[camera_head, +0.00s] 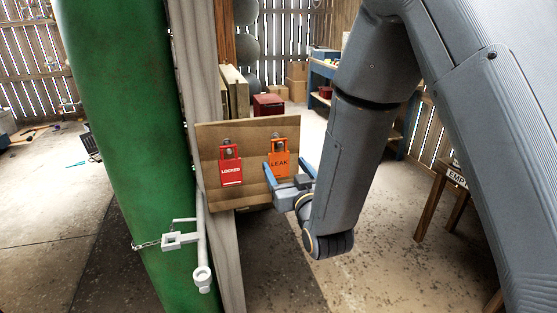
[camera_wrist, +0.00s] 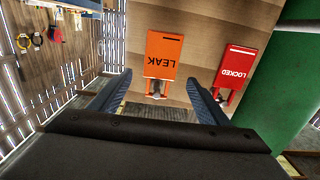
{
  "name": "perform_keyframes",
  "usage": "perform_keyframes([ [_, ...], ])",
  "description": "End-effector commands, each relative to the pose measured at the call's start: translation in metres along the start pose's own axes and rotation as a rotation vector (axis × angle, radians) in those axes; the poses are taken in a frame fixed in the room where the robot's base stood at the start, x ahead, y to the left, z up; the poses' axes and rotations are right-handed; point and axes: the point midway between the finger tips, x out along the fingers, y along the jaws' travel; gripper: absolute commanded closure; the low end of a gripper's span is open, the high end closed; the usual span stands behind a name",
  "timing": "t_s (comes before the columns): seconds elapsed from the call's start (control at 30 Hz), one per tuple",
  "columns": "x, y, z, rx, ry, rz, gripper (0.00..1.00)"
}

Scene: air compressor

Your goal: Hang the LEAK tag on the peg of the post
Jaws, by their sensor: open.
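The orange LEAK tag (camera_head: 279,163) hangs upright against a wooden board (camera_head: 250,135), at a metal peg (camera_head: 277,142), to the right of the red LOCKED tag (camera_head: 231,171). The board is at the grey post (camera_head: 203,70). My gripper (camera_head: 284,168) is open just in front of the LEAK tag. In the wrist view the LEAK tag (camera_wrist: 162,55) appears upside down, its shackle end between the spread fingers (camera_wrist: 158,82). Neither finger visibly grips it. The LOCKED tag (camera_wrist: 236,66) lies just outside the finger on the right.
A green tank (camera_head: 125,130) stands left of the post. A table with a sign (camera_head: 455,180) is at the right. Blue shelving (camera_head: 325,75) stands behind; concrete floor below the board is open.

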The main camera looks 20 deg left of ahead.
Motion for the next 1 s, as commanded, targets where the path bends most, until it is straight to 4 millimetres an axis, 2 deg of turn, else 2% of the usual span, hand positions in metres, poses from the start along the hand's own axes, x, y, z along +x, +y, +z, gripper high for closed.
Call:
perform_keyframes([
  [0.53,0.06,0.0,-0.006,0.0,-0.002,0.001,0.3],
  [0.83,0.066,0.0,-0.005,0.0,-0.003,0.001,0.3],
  [0.87,0.065,0.0,-0.005,0.0,-0.003,0.001,0.31],
  [1.0,0.065,0.0,-0.005,0.0,-0.003,0.001,0.55],
])
